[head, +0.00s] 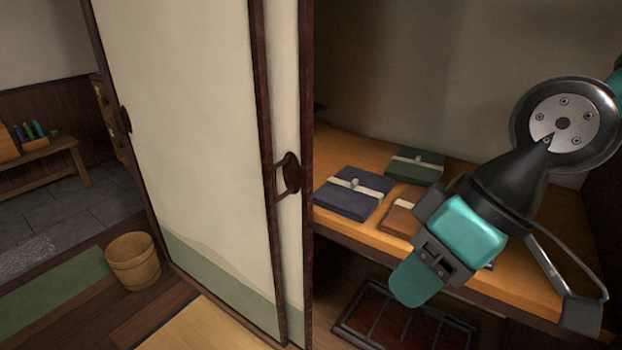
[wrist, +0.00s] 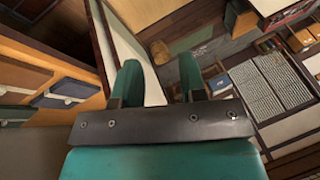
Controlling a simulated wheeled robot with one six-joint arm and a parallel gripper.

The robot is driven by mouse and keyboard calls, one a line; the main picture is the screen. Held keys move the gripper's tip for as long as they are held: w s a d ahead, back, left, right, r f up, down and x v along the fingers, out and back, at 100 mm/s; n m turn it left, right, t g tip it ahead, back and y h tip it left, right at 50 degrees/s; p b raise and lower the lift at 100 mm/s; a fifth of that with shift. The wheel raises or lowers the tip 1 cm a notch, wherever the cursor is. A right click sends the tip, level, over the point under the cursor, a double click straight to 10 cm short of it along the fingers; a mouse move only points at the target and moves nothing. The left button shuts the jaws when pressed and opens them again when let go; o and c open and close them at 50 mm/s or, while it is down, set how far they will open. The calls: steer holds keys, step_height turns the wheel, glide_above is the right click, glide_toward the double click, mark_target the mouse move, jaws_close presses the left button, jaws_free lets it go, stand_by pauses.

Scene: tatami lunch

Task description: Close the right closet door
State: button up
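The right closet door (head: 289,110) is a cream sliding panel with a dark frame. It is slid left, mostly overlapped by the left door (head: 185,120), so only a narrow strip shows. A dark handle (head: 288,176) sits on that strip. The right half of the closet stands open. My gripper (head: 416,283) is in front of this opening, to the right of the door and apart from it. In the wrist view my gripper (wrist: 159,82) has its two teal fingers spread with nothing held; a pale door panel shows beyond them.
Inside the closet a wooden shelf (head: 530,261) holds wrapped boxes, including a dark blue one (head: 352,205) and a green one (head: 415,164). A dark slatted item (head: 380,321) lies below. A wooden bucket (head: 133,262) stands on the floor left of the doors.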

steer(key=w+a+f+n+t+y+b, duration=0.2)
steer(key=w+a+f+y+b, duration=0.25)
steer(key=w, duration=0.45)
steer(key=m+t+y+b, duration=0.2)
steer(key=t+b, duration=0.5)
steer(key=t, duration=0.4)
glide_toward(276, 182)
steer(key=p+x, duration=0.6)
steer(key=x, duration=0.4)
steer(key=shift+w+a, duration=0.2)
steer(key=shift+w, duration=0.15)
